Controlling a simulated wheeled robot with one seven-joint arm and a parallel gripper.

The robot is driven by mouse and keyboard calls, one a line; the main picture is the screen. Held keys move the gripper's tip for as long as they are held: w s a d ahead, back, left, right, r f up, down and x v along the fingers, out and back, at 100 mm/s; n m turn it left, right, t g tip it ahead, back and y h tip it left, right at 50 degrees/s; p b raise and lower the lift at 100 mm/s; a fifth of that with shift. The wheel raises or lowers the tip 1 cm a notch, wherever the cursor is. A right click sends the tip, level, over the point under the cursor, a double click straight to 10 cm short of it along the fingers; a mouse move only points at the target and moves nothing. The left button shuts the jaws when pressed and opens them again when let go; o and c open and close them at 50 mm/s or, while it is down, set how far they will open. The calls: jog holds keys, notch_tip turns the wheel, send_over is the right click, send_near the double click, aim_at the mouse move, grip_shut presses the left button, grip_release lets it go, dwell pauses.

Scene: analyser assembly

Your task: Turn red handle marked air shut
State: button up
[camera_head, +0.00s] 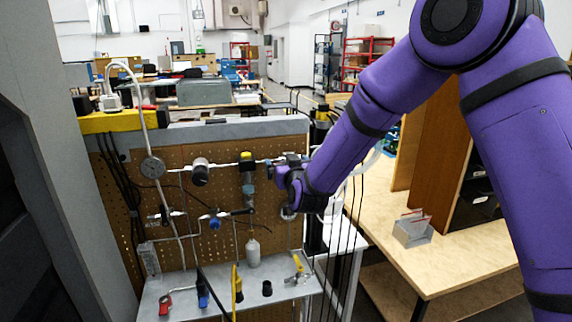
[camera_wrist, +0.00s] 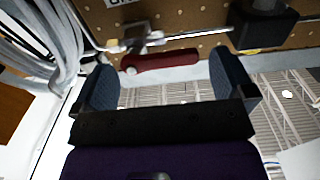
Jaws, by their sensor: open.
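The red handle (camera_wrist: 160,62) shows in the wrist view as a dark red bar. It lies crosswise under a metal valve fitting (camera_wrist: 135,38) on a pipe along the brown pegboard. My gripper (camera_wrist: 163,70) is open, with one dark finger on each side. The handle spans much of the gap at the fingertips; I cannot tell whether either finger touches it. A label above is cut off and unreadable. In the head view, my gripper (camera_head: 282,176) is at the right part of the pegboard (camera_head: 222,240), and I cannot make out this handle there.
A black block (camera_wrist: 262,22) is on the pipe near the right finger, and grey hoses (camera_wrist: 50,45) hang at the left in the wrist view. In the head view, a gauge (camera_head: 152,167) and several valves share the board. A wooden table (camera_head: 450,255) stands at the right.

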jog(key=shift+w+a, duration=0.1)
jog(key=shift+w, duration=0.35)
jog(key=c, duration=0.9)
jog(key=shift+o, duration=0.2)
jog(key=shift+r+m, duration=0.1)
jog(key=shift+m, duration=0.2)
jog(key=shift+w+d+r+m, duration=0.2)
jog(key=shift+d+m, duration=0.35)
jog(key=shift+m, duration=2.3)
jog(key=shift+w+d+r+m, duration=0.1)
jog(key=shift+d+r+m, duration=0.3)
jog(key=shift+m, duration=2.5)
jog(key=shift+w+d+r+m, duration=0.15)
jog(key=shift+d+m, duration=0.5)
jog(key=shift+m, duration=2.2)
